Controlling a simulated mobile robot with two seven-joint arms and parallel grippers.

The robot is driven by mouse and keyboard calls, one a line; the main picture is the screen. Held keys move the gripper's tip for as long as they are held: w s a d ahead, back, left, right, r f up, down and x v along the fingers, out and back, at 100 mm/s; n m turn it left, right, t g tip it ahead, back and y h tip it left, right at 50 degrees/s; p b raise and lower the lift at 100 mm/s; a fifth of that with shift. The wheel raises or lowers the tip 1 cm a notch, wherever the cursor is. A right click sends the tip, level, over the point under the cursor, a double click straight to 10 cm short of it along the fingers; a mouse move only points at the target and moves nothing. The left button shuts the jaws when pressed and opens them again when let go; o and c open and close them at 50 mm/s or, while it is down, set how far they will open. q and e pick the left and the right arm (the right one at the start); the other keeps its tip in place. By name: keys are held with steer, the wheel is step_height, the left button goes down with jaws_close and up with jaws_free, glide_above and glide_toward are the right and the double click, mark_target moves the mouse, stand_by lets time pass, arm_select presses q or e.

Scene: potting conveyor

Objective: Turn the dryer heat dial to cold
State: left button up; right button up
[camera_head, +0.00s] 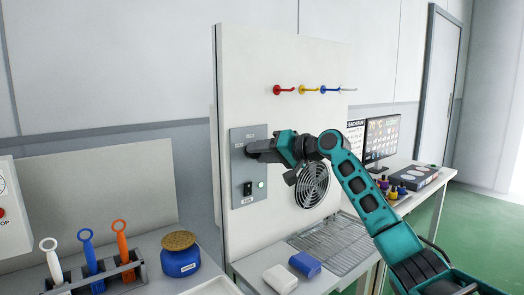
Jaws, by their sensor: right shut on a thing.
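The dryer's grey control panel (237,187) is fixed to the white upright board (275,220). It carries a black switch (248,189) and a lit green lamp (261,184) in its lower part. My right gripper (251,153) is at the upper part of this panel, shut on the heat dial. The gripper's fingers and hand hide the dial, so its pointer and setting cannot be read. Small labels show around the dial, too small to read. My left gripper is not in view.
A round fan (312,186) sits behind my right arm. Red, yellow, blue and white hooks (283,90) stick out above. A blue jar (181,261) and a tool holder (140,272) stand left.

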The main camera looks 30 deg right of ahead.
stand_by(0.3)
steer(key=o, duration=1)
steer(key=b+v, duration=0.2)
steer(key=v, duration=1.1)
steer(key=shift+r, duration=0.1)
